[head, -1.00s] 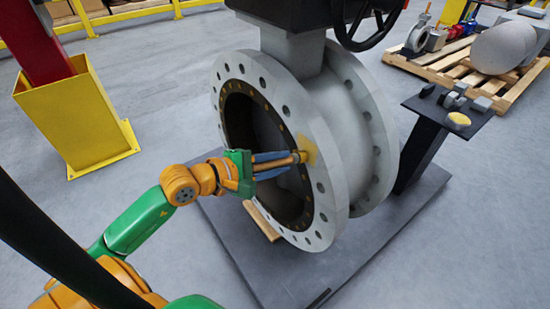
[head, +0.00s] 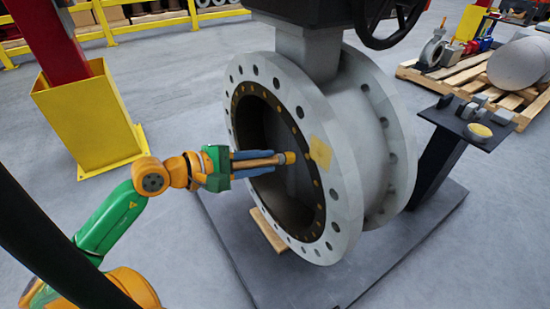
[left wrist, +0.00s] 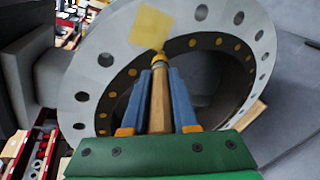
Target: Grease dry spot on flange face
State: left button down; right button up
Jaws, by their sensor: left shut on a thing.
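The valve's grey flange face (head: 333,205) has a ring of bolt holes and a dark inner ring with small yellow-orange dots. A yellow patch (head: 321,152) lies on its right side; the patch also shows in the left wrist view (left wrist: 153,26). My left gripper (head: 262,161) is shut on a wooden-handled brush (left wrist: 160,100) with a yellowish tip (head: 290,157). In the head view the tip is just left of the patch, in front of the flange; in the left wrist view it lies just below it. The tip looks apart from the face. My right gripper is not in view.
The valve stands on a dark base plate (head: 222,225) with a wooden block (head: 268,230) under it. A yellow post guard (head: 88,118) is at left, a pallet (head: 470,75) behind.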

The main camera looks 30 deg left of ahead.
aim_at(239, 169)
pick_arm(q)
jog(key=shift+s+a, duration=0.3)
jog(key=shift+s, duration=0.45)
jog(key=s, duration=0.1)
jog(key=s+a, duration=0.1)
jog(key=s+b, duration=0.1)
jog(key=shift+a, duration=0.3)
jog(key=shift+a+f, duration=0.1)
jog(key=shift+f, duration=0.05)
dwell(0.3)
